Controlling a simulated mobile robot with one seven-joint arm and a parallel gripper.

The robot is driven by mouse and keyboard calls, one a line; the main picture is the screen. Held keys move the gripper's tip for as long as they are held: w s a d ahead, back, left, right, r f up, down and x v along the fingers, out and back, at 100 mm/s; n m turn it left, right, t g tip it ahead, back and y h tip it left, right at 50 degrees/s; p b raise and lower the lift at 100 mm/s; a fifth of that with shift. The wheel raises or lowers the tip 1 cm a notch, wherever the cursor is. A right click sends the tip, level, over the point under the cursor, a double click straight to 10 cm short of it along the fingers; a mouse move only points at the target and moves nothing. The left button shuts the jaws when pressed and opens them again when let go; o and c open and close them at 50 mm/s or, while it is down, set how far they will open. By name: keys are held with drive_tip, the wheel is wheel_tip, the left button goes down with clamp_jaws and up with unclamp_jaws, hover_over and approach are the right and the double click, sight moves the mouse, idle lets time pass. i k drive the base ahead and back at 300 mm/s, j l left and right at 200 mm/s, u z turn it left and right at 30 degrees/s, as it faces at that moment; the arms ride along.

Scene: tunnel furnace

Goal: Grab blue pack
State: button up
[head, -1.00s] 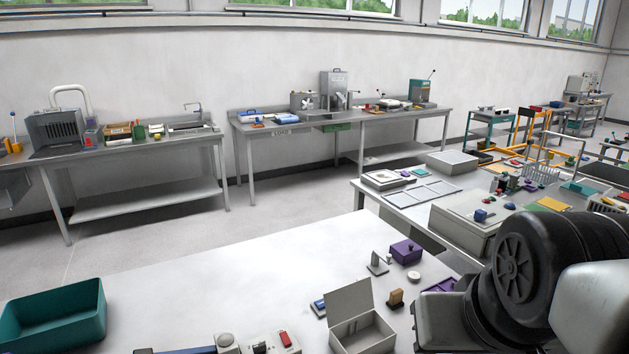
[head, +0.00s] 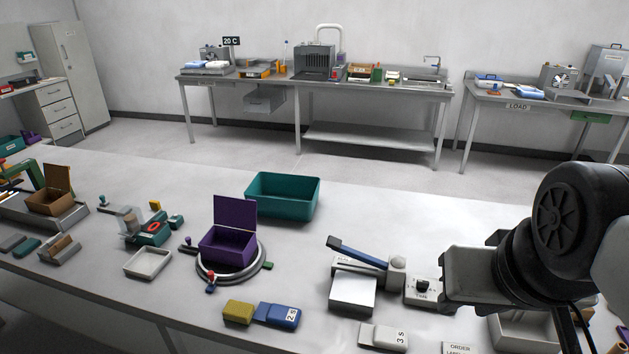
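Several blue things could be the blue pack, and I cannot tell which is meant. A blue block (head: 278,315) marked "2 S" lies at the near edge of the front table, beside an olive-yellow block. A pale blue pack (head: 530,92) lies on the back right bench by the LOAD sign. A blue-and-white pack (head: 216,64) lies at the left end of the middle back bench. My arm shows at the right, with a grey blocky end (head: 468,277) over the front table. No fingers can be made out and I see nothing held there.
On the front table (head: 400,205) stand a teal bin (head: 283,198), an open purple box (head: 229,243) on a round stand, and a grey device with a blue lever (head: 357,252). A floor aisle (head: 290,150) separates this table from the back benches.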

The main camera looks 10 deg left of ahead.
sight(274, 313)
drive_tip(key=u, duration=1.15)
drive_tip(key=j+z, duration=0.1)
drive_tip(key=z, duration=0.35)
drive_tip(key=i+j+z, duration=0.1)
drive_tip(key=z, duration=0.35)
drive_tip(key=j+z, duration=0.25)
drive_tip(key=z, duration=0.15)
drive_tip(key=j+z, duration=0.3)
drive_tip(key=j, duration=0.25)
drive_tip(key=k+j+z, duration=0.1)
drive_tip(key=j+z, duration=0.15)
drive_tip(key=j, duration=0.7)
drive_tip(key=k+j, duration=0.15)
drive_tip(key=j, duration=0.35)
drive_tip(key=z, duration=0.05)
